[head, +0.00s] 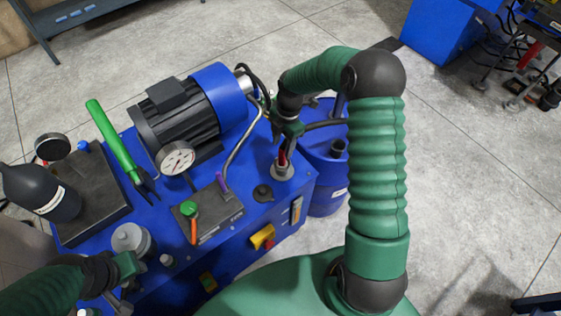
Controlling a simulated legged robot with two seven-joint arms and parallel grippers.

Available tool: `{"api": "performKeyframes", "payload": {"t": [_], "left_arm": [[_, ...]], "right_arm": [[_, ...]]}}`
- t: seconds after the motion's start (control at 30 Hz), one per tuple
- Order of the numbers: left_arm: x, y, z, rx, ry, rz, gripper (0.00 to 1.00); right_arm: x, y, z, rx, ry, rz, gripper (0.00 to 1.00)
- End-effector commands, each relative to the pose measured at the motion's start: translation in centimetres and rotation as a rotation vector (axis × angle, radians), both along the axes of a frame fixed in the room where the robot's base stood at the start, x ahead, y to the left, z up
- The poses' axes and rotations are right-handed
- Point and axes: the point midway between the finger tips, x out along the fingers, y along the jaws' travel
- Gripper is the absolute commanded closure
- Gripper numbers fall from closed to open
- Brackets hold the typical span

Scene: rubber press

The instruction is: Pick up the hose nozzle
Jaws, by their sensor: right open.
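A dark nozzle with a red part (283,157) stands upright in a round grey fitting (283,171) at the right corner of the blue press unit. I take it to be the hose nozzle; its upper part is largely hidden. My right gripper (287,145) is open and points down right at it. Whether the fingers touch it I cannot tell. My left gripper (125,286) is at the lower left, near a metal cylinder (131,239); its jaws are too unclear to read.
A blue drum (325,180) stands behind the fitting.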

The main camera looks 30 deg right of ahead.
Motion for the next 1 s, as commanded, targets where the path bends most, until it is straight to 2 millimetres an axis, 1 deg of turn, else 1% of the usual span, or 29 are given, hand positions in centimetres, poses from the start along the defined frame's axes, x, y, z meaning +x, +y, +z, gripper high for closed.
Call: {"api": "performKeyframes", "payload": {"t": [0.17,0.3,0.4,0.63,1.0], "left_arm": [[0.0,0.0,0.2,0.0,0.0,0.0,0.64],[0.0,0.0,0.4,0.0,0.0,0.0,0.64],[0.0,0.0,0.4,0.0,0.0,0.0,0.64],[0.0,0.0,0.4,0.0,0.0,0.0,0.64],[0.0,0.0,0.4,0.0,0.0,0.0,0.64]], "right_arm": [[0.0,0.3,-1.9,0.001,0.0,-0.001,0.51],[0.3,0.8,-4.5,0.001,0.001,-0.002,0.51],[0.3,0.9,-5.7,0.0,0.0,-0.002,0.51],[0.3,0.9,-5.9,-0.002,-0.003,-0.003,0.51],[0.3,0.9,-5.9,-0.001,-0.002,-0.003,1.0]]}}
